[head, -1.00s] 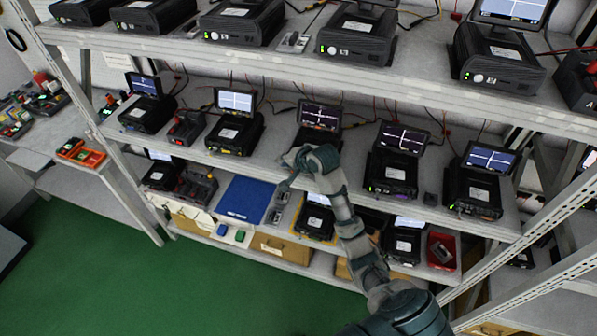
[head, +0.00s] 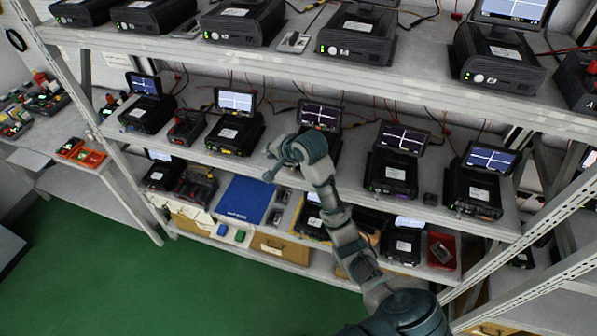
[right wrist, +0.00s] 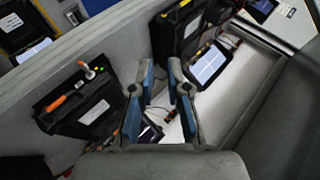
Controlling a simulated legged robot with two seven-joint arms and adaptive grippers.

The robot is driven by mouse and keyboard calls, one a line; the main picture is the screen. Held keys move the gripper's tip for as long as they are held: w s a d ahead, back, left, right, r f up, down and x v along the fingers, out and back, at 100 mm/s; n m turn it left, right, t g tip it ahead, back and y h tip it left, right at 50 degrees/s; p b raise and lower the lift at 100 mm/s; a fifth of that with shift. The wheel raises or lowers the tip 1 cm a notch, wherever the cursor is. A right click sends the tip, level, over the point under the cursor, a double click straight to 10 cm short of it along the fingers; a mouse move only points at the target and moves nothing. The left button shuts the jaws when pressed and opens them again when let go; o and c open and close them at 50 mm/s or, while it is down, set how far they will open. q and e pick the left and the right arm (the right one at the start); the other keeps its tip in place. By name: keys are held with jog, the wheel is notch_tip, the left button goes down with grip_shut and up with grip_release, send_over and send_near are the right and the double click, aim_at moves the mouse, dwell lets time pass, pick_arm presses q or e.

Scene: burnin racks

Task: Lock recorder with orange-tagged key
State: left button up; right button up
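Several black recorders with small screens stand on the middle shelf in the head view, among them a left-centre one (head: 231,133) and a right-centre one (head: 390,173). My right gripper (head: 269,172) hangs before the shelf's front edge, between the left-centre recorder and one partly hidden behind my arm. In the right wrist view its two fingers (right wrist: 160,108) are apart with nothing held between them. There, a black recorder (right wrist: 95,103) lies left of the fingers, with an orange piece (right wrist: 56,104) and another orange piece (right wrist: 86,69) at it. I cannot tell whether either is the key's tag.
The shelf's front edge (head: 290,176) runs close to my gripper. Below, a blue mat (head: 245,199) and a red bin (head: 441,251) lie on the lower shelf. A metal rack post (head: 535,262) stands at the right. The green floor in front is clear.

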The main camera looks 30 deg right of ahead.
jog(key=shift+a+r, duration=0.45)
jog(key=shift+r, duration=0.25)
jog(key=shift+a+r, duration=0.4)
jog(key=shift+r, duration=0.3)
jog(key=v, duration=1.1)
jog(key=shift+s+d+r, duration=0.2)
jog(key=shift+s, duration=0.15)
